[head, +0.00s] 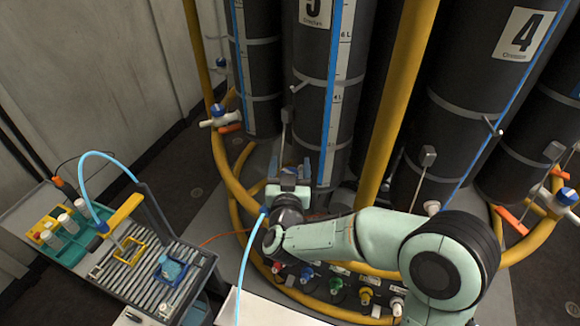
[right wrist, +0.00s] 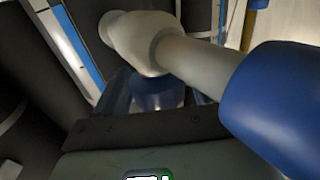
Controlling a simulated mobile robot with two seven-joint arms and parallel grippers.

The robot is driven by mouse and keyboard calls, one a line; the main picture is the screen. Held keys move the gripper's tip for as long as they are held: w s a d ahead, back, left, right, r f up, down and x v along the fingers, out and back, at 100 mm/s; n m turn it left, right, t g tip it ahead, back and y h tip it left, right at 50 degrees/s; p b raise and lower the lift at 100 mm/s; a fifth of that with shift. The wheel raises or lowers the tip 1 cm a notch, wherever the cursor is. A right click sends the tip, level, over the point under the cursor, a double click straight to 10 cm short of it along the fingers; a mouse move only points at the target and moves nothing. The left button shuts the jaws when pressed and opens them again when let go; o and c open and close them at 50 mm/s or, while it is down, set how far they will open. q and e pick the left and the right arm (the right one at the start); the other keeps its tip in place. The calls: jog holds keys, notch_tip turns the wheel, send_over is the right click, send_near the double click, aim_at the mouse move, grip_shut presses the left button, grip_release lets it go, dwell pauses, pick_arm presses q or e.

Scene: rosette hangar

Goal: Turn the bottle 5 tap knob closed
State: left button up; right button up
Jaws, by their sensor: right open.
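Bottle 5 (head: 308,75) is a tall black cylinder with a blue level strip and a number label cut off at the top of the head view. My right gripper (head: 290,172) is at its lower front, open, and hides most of the tap there. In the right wrist view the tap's white body (right wrist: 150,42) fills the upper middle, with a large blue cylindrical end (right wrist: 275,105) at right. A blue part (right wrist: 158,94) under the white body lies between the jaws; I cannot tell whether they touch it. My left gripper is not in view.
Bottle 4 (head: 465,100) stands to the right. A yellow upright pipe (head: 397,95) runs close beside my right arm. Another tap (head: 220,117) is at left. A cart (head: 150,265) with a slatted top and a light-blue hose (head: 245,255) are lower left. Coloured connectors (head: 335,285) sit below my forearm.

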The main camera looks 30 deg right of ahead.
jog(key=b+v, duration=0.1)
jog(key=v, duration=1.2)
jog(key=shift+s, duration=0.2)
